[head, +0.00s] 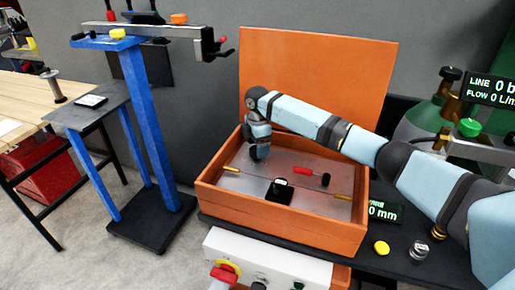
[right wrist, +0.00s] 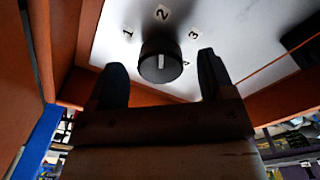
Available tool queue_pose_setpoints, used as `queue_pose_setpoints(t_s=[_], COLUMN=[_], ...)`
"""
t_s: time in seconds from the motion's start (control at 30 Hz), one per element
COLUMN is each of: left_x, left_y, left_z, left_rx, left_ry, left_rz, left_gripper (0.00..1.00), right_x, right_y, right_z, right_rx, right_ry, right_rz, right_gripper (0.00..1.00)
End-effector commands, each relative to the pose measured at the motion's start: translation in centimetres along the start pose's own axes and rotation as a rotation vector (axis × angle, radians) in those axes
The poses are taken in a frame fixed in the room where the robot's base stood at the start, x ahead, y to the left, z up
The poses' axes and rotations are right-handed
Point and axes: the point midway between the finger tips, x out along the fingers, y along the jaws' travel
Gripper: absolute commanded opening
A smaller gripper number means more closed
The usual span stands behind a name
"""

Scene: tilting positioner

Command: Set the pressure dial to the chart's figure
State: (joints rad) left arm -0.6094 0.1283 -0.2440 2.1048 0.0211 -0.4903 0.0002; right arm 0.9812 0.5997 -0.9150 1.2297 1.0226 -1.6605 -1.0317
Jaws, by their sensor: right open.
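A black round dial (right wrist: 160,65) with a white pointer mark sits on a pale panel (right wrist: 240,30) in the right wrist view. The figures 1, 2 and 3 are printed around its far side, and the mark lines up roughly with 2. I cannot tell whether this is the pressure dial. My right gripper (right wrist: 158,85) is open, with one finger on each side of the dial and slightly short of it. In the head view my right gripper (head: 259,152) reaches down into the orange box (head: 285,226) and hides the dial. No readable chart shows. My left gripper is out of view.
The box's raised lid (head: 315,80) stands behind my right arm. A red-handled switch (head: 312,175) and a black block (head: 279,190) are on the panel. A display (head: 487,90) reads LINE 0 and FLOW 0. A blue stand (head: 145,130) is at left.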

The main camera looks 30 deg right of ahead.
Motion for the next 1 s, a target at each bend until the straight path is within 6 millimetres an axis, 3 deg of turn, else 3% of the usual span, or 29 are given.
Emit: queue_pose_setpoints(t_s=[0.4,0.6,1.0], left_x=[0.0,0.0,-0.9], left_y=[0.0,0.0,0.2], left_z=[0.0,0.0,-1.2], left_rx=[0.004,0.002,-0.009], left_ry=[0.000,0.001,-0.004], left_rz=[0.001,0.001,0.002], left_gripper=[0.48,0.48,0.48], right_x=[0.8,0.8,0.4], right_y=[0.0,0.0,-0.1], right_z=[0.0,0.0,-0.1], right_rx=[-0.001,-0.001,0.053], right_ry=[0.000,0.000,0.000], right_rz=[0.000,0.000,-0.003], right_gripper=[0.73,0.27,0.26])
